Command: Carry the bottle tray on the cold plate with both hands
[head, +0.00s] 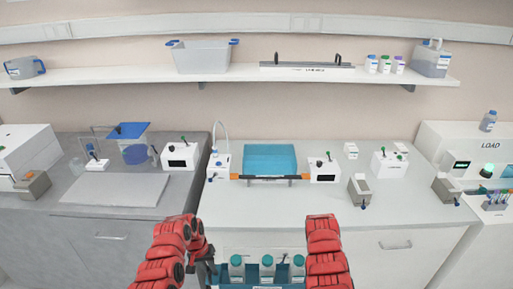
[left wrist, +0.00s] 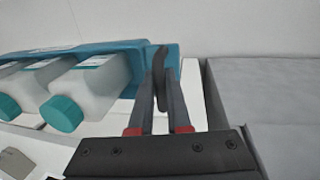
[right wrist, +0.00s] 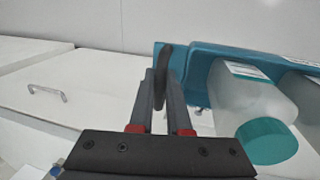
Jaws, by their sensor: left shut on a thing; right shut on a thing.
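The teal bottle tray (head: 252,273) is at the bottom middle of the head view, in front of the counter, with three white bottles (head: 267,268) with teal caps in it. My left gripper (left wrist: 160,100) is shut on the tray's dark handle at one end. My right gripper (right wrist: 160,98) is shut on the dark handle at the other end. The tray's lower part is out of the head view.
A black and orange bar (head: 265,178) runs along the blue slab's front. White boxes (head: 181,156) (head: 324,169) stand on both sides. The front of the middle counter (head: 270,205) is clear. A shelf (head: 120,77) with a grey bin (head: 203,57) is above.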

